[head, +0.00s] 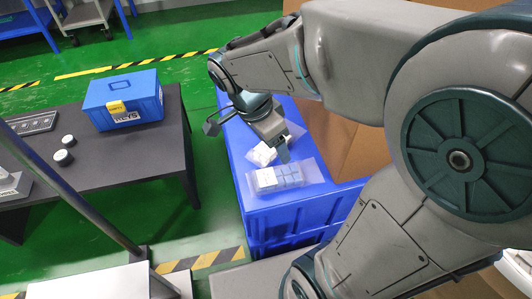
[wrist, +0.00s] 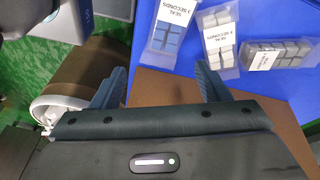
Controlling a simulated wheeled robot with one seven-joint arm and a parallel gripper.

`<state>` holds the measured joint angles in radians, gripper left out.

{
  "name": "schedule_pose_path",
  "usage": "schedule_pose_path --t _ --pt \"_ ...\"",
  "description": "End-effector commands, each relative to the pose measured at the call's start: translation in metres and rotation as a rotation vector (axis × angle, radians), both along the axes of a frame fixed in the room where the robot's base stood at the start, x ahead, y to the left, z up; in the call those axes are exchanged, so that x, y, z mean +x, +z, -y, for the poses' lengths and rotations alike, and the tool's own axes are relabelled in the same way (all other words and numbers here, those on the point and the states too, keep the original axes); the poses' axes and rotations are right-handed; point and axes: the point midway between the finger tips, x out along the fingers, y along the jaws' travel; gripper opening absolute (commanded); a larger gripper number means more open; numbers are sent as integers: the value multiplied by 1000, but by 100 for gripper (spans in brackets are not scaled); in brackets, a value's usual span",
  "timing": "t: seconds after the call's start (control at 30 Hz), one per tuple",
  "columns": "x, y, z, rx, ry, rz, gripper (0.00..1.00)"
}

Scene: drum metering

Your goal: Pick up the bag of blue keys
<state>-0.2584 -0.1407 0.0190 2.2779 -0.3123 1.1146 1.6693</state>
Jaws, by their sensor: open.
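The bag of blue keys (wrist: 166,40) is a clear bag with blue blocks and a white "SEAL" label, lying on a blue surface in the wrist view. It is the nearest bag (head: 282,177) in the head view, on the blue crate top. My gripper (wrist: 160,78) is open and empty, with its two fingers apart and the blue bag beyond them, roughly between their directions. In the head view my gripper (head: 280,148) is over the bags and hides part of those behind. I see no contact with the blue bag.
A bag of whitish keys (wrist: 219,42) and a bag of grey keys (wrist: 280,52) lie to the right of the blue one. A blue "KEYS" box (head: 140,90) sits on a dark table (head: 110,155) at left.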

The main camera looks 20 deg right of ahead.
Motion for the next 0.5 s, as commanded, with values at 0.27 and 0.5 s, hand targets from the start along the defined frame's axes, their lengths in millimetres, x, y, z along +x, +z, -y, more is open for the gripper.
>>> schedule_pose_path --t 0.27,0.5 --pt "14 -27 -11 -84 -267 98 69" --pt "16 -44 -9 -101 -314 118 69"
